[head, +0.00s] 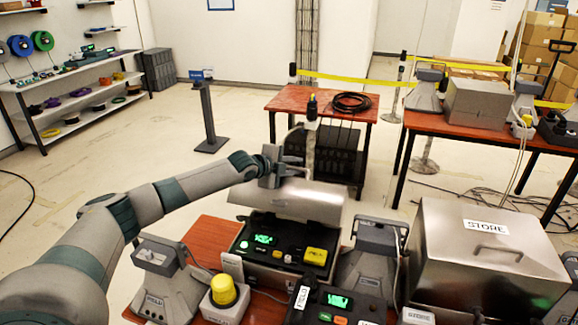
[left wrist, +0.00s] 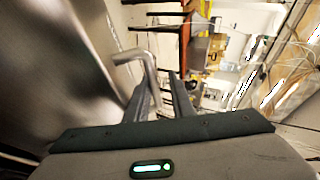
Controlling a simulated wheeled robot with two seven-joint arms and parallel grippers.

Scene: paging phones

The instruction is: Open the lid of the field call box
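The call box (head: 262,268) in front of me has a black panel with a lit green display and a yellow block. Its metal lid (head: 300,203) stands raised and tilted at the box's back, so the panel shows. My left gripper (head: 284,172) is at the lid's handle, above the lid. In the left wrist view the silver handle (left wrist: 148,66) runs in between the gripper's fingers (left wrist: 160,88), which look shut on it; the exact contact is partly hidden. The lid fills the left of that view. My right gripper is not in view.
A closed metal box marked STORE (head: 487,226) stands at the right. Grey phone stands (head: 165,280) and (head: 368,262), a yellow-topped button unit (head: 223,291) and a second green-lit panel (head: 338,301) crowd the near table. A red table (head: 285,98) with coiled black cable stands behind.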

